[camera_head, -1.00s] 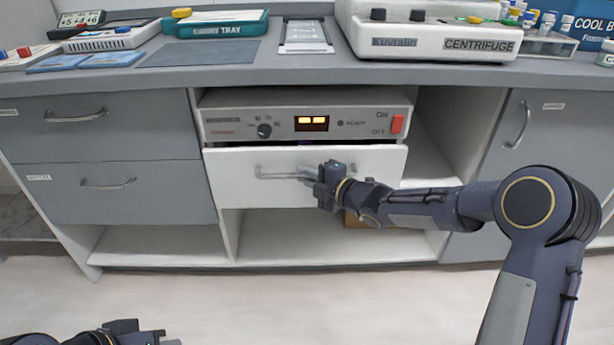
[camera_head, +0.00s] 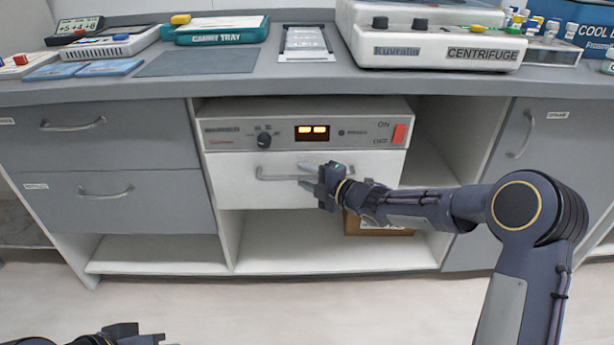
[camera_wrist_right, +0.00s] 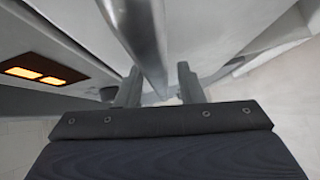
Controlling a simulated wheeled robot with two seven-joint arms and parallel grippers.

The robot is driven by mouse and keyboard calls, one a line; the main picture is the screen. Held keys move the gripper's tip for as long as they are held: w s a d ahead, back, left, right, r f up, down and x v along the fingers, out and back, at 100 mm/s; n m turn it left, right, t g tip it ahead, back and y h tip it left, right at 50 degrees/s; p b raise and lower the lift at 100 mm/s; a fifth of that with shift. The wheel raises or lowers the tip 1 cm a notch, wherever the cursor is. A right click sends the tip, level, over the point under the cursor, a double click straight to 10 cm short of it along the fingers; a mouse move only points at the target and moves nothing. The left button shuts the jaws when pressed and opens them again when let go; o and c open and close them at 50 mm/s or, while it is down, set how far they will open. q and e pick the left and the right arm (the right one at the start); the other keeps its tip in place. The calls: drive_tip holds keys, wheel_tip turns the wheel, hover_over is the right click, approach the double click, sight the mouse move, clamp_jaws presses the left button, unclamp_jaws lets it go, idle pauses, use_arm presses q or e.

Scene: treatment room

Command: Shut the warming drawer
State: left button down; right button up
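The warming drawer (camera_head: 235,190) has a white front and sits under the warmer's control panel (camera_head: 225,132). Its front now looks about level with the panel; I cannot tell whether a small gap is left. My right gripper (camera_head: 312,177) is at the right part of the drawer's bar handle (camera_head: 275,173). In the right wrist view the handle bar (camera_wrist_right: 143,40) runs between the two fingers (camera_wrist_right: 158,88), which stand apart, with space beside the bar. My left gripper (camera_head: 140,334) is only partly in view at the bottom left, away from the cabinet.
A cardboard box (camera_head: 378,226) is on the open shelf below the drawer. Grey drawers (camera_head: 110,150) are on the left and a grey door (camera_head: 520,190) on the right. The worktop (camera_head: 330,82) above carries a centrifuge (camera_head: 435,45) and trays. The floor in front is clear.

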drive_tip(key=p+v, duration=0.1)
drive_tip(key=v, duration=0.5)
drive_tip(key=shift+s+d+r, duration=0.15)
drive_tip(key=shift+s+d, duration=0.05)
drive_tip(key=shift+s+d+p, duration=0.35)
drive_tip(key=shift+s+d, duration=0.05)
